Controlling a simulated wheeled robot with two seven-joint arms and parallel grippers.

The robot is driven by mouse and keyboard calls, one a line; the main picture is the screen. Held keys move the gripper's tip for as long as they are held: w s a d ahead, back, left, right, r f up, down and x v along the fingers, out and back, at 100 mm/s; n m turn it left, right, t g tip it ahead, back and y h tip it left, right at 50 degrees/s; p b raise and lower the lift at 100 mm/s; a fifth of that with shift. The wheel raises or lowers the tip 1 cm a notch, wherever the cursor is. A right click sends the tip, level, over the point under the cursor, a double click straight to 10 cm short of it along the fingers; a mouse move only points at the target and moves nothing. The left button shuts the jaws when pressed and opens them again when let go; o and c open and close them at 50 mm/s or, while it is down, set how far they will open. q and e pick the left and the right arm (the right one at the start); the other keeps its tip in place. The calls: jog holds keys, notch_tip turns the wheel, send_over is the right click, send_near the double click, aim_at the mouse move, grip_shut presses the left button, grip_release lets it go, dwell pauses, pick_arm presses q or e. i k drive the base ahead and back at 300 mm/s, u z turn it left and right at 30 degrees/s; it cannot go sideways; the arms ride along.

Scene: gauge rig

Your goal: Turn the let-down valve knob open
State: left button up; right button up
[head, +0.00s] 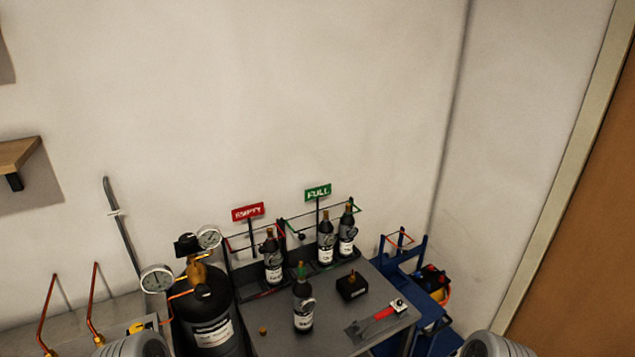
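A dark cylinder (222,306) with a white label stands at the lower left. A brass fitting (197,272) sits on its top, with a black knob-like part (187,243) above it. I cannot tell for certain that this part is the let-down valve knob, or whether it is open. One round white gauge (157,279) is left of the fitting and another gauge (208,237) is at its upper right; their readings are too small to tell. Neither of my grippers is in view. Only grey parts of my arms show at the bottom edge.
A grey table (270,338) holds a dark bottle (303,312), a black box (352,288) and a red-handled tool (378,315). Racks behind hold more bottles under a red EMPTY sign (248,211) and green FULL sign (318,192). A blue cart (392,262) stands right. Copper pipes (91,310) rise left.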

aim_at(136, 327)
jog(key=u, duration=1.8)
